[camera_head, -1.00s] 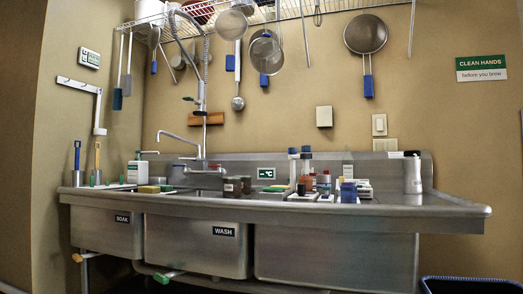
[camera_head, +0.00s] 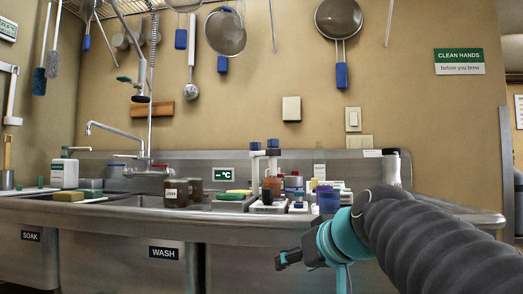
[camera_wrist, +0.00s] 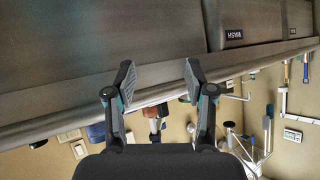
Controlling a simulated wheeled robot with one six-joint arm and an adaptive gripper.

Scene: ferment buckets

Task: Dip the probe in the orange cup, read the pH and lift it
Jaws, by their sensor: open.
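An orange-brown vessel (camera_head: 272,186), which looks like the orange cup, stands among small items on the steel sink's right side. Two upright pieces with dark blue tops (camera_head: 273,148) stand at it; I cannot tell which is the probe. My gripper (camera_head: 284,259) is in front of the sink, below the counter edge, apart from these items. In the wrist view, my gripper (camera_wrist: 160,78) has its two fingers spread with nothing held. A small orange item (camera_wrist: 152,111) shows beyond them, past the sink edge. The pH reading is not legible.
The steel sink's front rim (camera_head: 120,215) runs across. A blue container (camera_head: 327,198) stands near the rim beside my arm. Dark jars (camera_head: 176,192), a faucet (camera_head: 115,132) and a white bottle (camera_head: 65,172) are further left. Strainers (camera_head: 338,18) hang above.

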